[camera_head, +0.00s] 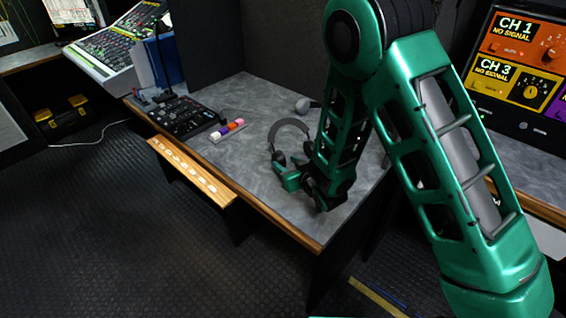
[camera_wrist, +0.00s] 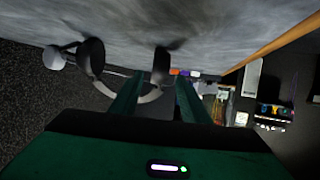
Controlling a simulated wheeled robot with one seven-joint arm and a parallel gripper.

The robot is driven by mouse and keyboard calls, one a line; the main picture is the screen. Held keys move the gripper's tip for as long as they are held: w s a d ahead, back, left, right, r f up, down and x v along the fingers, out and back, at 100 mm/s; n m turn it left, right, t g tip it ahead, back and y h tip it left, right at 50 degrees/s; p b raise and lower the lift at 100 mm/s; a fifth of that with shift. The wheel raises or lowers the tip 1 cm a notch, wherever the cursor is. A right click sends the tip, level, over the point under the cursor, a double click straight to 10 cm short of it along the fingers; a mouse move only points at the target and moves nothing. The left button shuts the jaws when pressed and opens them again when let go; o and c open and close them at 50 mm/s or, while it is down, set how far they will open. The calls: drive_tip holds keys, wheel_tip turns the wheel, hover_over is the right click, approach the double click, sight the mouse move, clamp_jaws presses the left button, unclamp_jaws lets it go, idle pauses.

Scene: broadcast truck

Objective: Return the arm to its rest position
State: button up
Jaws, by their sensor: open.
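My green arm reaches over the grey desk (camera_head: 250,95) from the right in the head view. My gripper (camera_head: 285,182) hangs low above the desk's front part, beside the dark headphones (camera_head: 290,125). In the wrist view my gripper (camera_wrist: 157,95) has its two green fingers apart. The headphones (camera_wrist: 92,57) show there just past the fingertips, the picture being turned over. I see nothing held between the fingers. Part of the headphones is hidden behind my gripper in the head view, and I cannot tell whether they touch.
A black control panel (camera_head: 185,117) and a row of coloured blocks (camera_head: 228,130) stand left on the desk. A wooden strip with pale pieces (camera_head: 190,172) runs along the front edge. A monitor (camera_head: 520,75) stands at right. The floor (camera_head: 110,230) at left is mostly clear.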

drive_tip(key=v, duration=0.8)
drive_tip(key=w+d+r+m+g+h, duration=0.1)
drive_tip(key=d+r+m+h, duration=0.15)
drive_tip(key=d, duration=0.65)
drive_tip(key=w+d+r+m+g+h, duration=0.1)
drive_tip(key=d+r+h, duration=0.15)
drive_tip(key=d, duration=0.55)
drive_tip(key=s+d+r+m+g+h, duration=0.2)
drive_tip(key=s+d, duration=0.2)
drive_tip(key=d, duration=0.4)
drive_tip(key=s+d+r+m+g+h, duration=0.1)
drive_tip(key=s+d+r+m, duration=0.15)
drive_tip(key=d, duration=0.45)
drive_tip(key=s+d+r+m+g+y, duration=0.1)
drive_tip(key=s+d+r+m+g, duration=0.1)
drive_tip(key=s, duration=1.2)
drive_tip(key=s+d+r+m+g, duration=0.2)
drive_tip(key=s+d+r+g, duration=0.3)
drive_tip(key=s, duration=0.9)
drive_tip(key=shift+d+r+y, duration=0.35)
drive_tip(key=shift+d+y, duration=0.05)
drive_tip(key=shift+d, duration=0.3)
drive_tip(key=shift+w+f, duration=0.25)
drive_tip(key=shift+w, duration=0.35)
